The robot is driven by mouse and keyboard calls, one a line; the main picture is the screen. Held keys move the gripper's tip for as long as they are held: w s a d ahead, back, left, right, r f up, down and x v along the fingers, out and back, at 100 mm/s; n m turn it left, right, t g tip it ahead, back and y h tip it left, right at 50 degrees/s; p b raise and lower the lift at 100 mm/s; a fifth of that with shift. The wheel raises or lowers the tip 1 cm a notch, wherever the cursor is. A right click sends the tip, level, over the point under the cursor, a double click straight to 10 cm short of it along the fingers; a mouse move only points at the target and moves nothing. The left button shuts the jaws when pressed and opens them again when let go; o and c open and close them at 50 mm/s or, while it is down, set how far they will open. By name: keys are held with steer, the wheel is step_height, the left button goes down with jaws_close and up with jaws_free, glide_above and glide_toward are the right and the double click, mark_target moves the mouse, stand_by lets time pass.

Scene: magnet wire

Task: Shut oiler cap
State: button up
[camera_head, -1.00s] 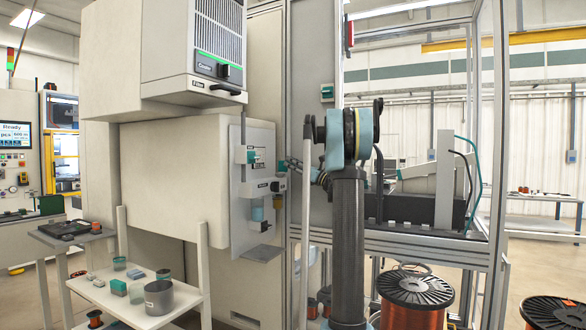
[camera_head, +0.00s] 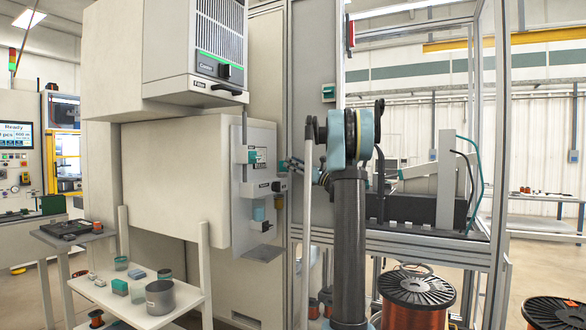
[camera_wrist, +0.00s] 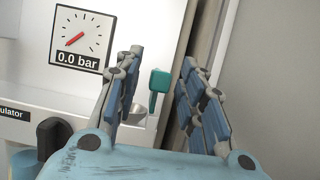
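My gripper (camera_wrist: 152,95) is open in the wrist view, its two blue-padded fingers apart. A teal tab (camera_wrist: 159,82) shows between the fingers, with a small grey rounded cup (camera_wrist: 143,128) beside and below it. The tab looks like part of the oiler cap, but I cannot tell for sure. I see no clear contact between the fingers and the tab. In the head view, my gripper (camera_head: 284,165) is small, at the right edge of the grey panel (camera_head: 242,205). The oiler cannot be clearly made out there.
A pressure gauge (camera_wrist: 82,38) reads 0.0 bar, above a black regulator knob (camera_wrist: 54,137). A grey wall (camera_wrist: 270,75) lies close right of the fingers. A white cart (camera_head: 170,319) with cups stands below left; a copper wire spool (camera_head: 415,315) stands at right.

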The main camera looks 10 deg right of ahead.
steer(key=v, duration=1.2)
steer(key=shift+w+a, duration=0.1)
